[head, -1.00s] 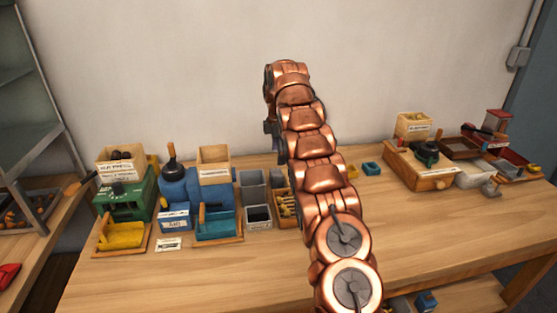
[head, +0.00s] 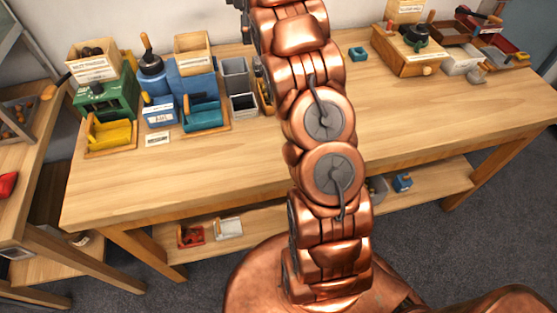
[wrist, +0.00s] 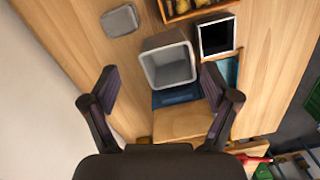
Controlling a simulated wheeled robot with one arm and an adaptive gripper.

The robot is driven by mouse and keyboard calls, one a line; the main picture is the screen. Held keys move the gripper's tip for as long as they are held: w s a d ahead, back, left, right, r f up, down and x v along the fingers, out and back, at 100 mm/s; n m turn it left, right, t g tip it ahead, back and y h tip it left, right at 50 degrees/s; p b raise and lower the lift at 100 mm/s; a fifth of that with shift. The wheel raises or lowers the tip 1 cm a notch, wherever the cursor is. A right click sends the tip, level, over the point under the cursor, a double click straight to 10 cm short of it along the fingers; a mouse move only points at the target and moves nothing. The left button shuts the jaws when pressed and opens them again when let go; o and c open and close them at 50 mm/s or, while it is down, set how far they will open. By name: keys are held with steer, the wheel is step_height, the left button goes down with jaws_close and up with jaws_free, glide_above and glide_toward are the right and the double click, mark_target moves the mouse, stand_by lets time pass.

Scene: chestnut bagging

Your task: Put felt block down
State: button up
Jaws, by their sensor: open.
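A small grey slab with rounded corners (wrist: 119,20), which looks like the felt block, lies flat on the wooden tabletop in the wrist view. It is beyond my left finger and apart from it. My gripper (wrist: 158,80) is open, with its two dark fingers wide apart and nothing held between them. It hangs above the grey open bin (wrist: 155,62), which appears empty. I cannot make out the grey slab in the head view, where my arm covers part of the table. The fingers do not show clearly there.
A dark-inside bin (wrist: 216,37) and a wooden tray of yellow pieces (wrist: 195,8) stand beside the grey bin. In the head view, a yellow tray (head: 110,134) and green box (head: 108,102) stand left. A teal block (head: 358,54) lies right. The front tabletop is clear.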

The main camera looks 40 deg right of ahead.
steer(key=s+a+r+m, duration=0.2)
steer(key=s+a+m, duration=0.1)
steer(key=s+a, duration=0.65)
steer(key=s+a+r+m, duration=0.1)
steer(key=s+a+m, duration=0.4)
steer(key=s, duration=0.7)
steer(key=s+a+f+m, duration=0.1)
steer(key=s+a+f, duration=0.3)
steer(key=s, duration=0.7)
steer(key=s+a+f+m+g, duration=0.1)
steer(key=s+a+f, duration=0.3)
steer(key=s, duration=0.7)
steer(key=shift+m, duration=0.3)
